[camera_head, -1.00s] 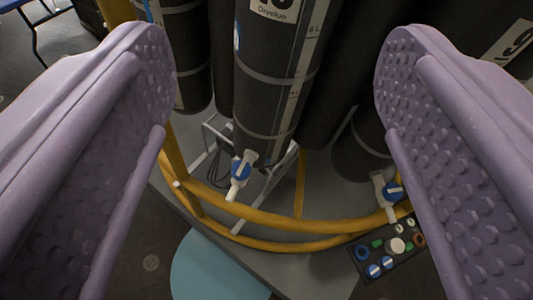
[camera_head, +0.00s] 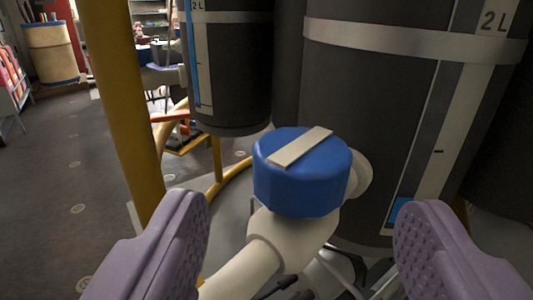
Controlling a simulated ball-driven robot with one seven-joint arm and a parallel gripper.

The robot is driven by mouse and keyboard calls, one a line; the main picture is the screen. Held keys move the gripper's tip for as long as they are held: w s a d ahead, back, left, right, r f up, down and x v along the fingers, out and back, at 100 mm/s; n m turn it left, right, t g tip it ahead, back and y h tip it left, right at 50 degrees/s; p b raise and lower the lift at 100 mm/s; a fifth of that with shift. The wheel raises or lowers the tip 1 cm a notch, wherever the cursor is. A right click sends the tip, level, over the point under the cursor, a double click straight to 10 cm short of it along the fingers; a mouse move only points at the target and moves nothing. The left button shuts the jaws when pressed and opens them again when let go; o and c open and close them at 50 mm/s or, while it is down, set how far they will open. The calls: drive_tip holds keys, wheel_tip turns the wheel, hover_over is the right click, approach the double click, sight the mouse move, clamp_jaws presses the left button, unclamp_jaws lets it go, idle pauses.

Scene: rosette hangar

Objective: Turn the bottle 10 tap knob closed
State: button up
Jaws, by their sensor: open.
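A blue tap knob (camera_head: 300,172) with a pale bar across its top sits on a white tap body (camera_head: 285,236) in the middle of the view. The bar runs slantwise, from lower left to upper right. The tap joins the lower part of a large dark bottle (camera_head: 365,120) with a light band and a scale strip marked 2L. The bottle's number is out of view. My gripper (camera_head: 295,240) is open, with a purple textured finger on each side of the tap. The fingertips appear apart from the knob, and nothing is held.
A yellow upright post (camera_head: 127,95) stands close at left, with a curved yellow rail low behind the tap. A second dark bottle (camera_head: 232,75) hangs behind. Open grey floor (camera_head: 55,170) lies at far left, with a drum (camera_head: 50,52) beyond.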

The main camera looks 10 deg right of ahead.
sight(301, 130)
drive_tip(key=b+x, duration=0.1)
drive_tip(key=x, duration=0.6)
drive_tip(key=shift+w+d+r, duration=0.1)
drive_tip(key=shift+w+r, duration=0.05)
drive_tip(key=shift+w, duration=0.1)
drive_tip(key=c, duration=1)
drive_tip(key=shift+o, duration=0.2)
drive_tip(key=shift+m, duration=0.3)
